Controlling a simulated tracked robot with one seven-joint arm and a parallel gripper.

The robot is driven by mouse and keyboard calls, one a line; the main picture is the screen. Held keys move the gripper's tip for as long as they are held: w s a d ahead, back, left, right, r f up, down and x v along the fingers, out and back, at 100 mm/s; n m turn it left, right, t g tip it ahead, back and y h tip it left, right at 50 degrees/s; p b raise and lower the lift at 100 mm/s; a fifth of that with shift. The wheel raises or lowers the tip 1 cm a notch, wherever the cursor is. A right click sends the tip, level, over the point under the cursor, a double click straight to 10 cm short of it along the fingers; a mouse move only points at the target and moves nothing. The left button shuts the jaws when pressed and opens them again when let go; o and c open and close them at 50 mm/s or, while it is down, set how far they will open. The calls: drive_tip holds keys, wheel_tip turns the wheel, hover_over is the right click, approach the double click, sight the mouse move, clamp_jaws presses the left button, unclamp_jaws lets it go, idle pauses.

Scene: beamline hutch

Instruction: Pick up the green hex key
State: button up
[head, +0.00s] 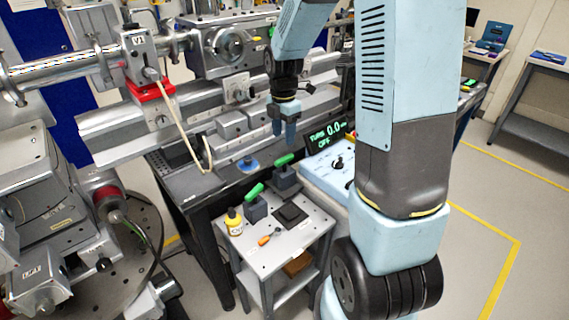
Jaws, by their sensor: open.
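Two bright green handles show in the head view, and both look tilted on dark blocks. One green handle (255,192) is on a dark block (256,210) on the small grey cart (262,270). The other green handle (284,160) is on a dark block (286,178) farther back. I cannot tell which is the green hex key; no hex shaft can be made out. My gripper (283,132) points down, open and empty, appearing above the back green handle in the picture and apart from it.
The cart also bears a yellow bottle (234,222), a small orange-handled item (266,239) and a dark square pad (291,214). A pump box with a lit display (326,136) stands right of the back block. Beamline rails (140,130) fill the left. Open floor lies right.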

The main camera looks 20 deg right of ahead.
sight(284, 158)
wheel_tip(284, 158, down, 11)
drive_tip(key=shift+w+d+r, duration=0.1)
drive_tip(key=shift+d, duration=0.05)
idle(0.5)
drive_tip(key=shift+c, duration=0.2)
clamp_jaws()
idle(0.3)
